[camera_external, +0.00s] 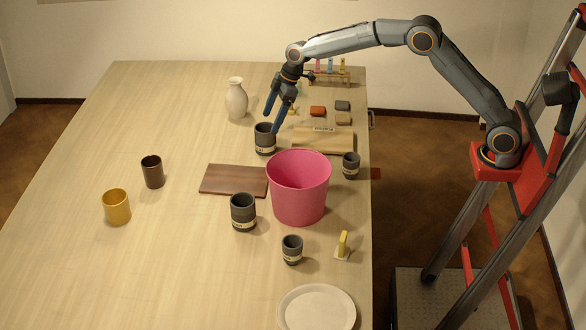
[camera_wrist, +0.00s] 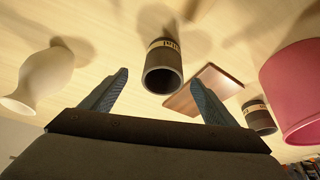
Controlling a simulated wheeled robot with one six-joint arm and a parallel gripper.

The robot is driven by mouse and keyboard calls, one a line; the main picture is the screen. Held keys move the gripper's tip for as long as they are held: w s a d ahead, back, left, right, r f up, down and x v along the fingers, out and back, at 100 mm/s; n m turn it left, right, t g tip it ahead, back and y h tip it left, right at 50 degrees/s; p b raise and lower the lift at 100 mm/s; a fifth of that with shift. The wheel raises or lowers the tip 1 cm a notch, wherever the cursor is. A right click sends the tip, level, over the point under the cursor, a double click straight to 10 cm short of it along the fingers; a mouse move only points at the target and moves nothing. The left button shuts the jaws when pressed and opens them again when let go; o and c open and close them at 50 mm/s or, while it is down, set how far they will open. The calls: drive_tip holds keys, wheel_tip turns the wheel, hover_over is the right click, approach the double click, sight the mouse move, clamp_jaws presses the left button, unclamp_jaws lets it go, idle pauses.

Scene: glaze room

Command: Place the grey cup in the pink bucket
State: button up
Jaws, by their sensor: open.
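Several dark grey cups with pale label bands stand on the table. One large grey cup (camera_external: 265,140) stands just below my gripper (camera_external: 272,120), whose two blue fingers are apart and empty. In the wrist view, this cup (camera_wrist: 163,68) appears between and beyond the fingertips (camera_wrist: 160,77). Another large grey cup (camera_external: 243,213) stands left of the pink bucket (camera_external: 299,190); smaller grey cups stand in front of the bucket (camera_external: 292,250) and to its right (camera_external: 351,166). The bucket is upright and also shows at the wrist view's right edge (camera_wrist: 292,90); its inside floor is hidden.
A cream vase (camera_external: 236,101) stands left of my gripper. A brown board (camera_external: 234,180) lies left of the bucket, and a wooden block (camera_external: 323,140) behind it. The left table is mostly clear.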

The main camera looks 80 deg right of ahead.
wheel_tip(320, 180, up, 8)
drive_tip(key=a+r+m+t+y, duration=0.1)
drive_tip(key=a+m+t+y, duration=0.4)
drive_tip(key=m, duration=1.2)
drive_tip(key=d+m+t+h, duration=0.2)
drive_tip(key=d+m+t, duration=0.15)
drive_tip(key=m, duration=1.45)
drive_tip(key=shift+m, duration=0.5)
drive_tip(key=f, duration=0.8)
drive_tip(key=d+f, duration=0.1)
drive_tip(key=f, duration=0.3)
drive_tip(key=shift+s+d+p, duration=0.1)
drive_tip(key=shift+s+p, duration=0.25)
drive_tip(key=shift+p, duration=0.05)
drive_tip(key=p, duration=0.3)
hover_over(254, 150)
drive_tip(key=shift+d+f, duration=0.15)
drive_tip(key=shift+f, duration=1.55)
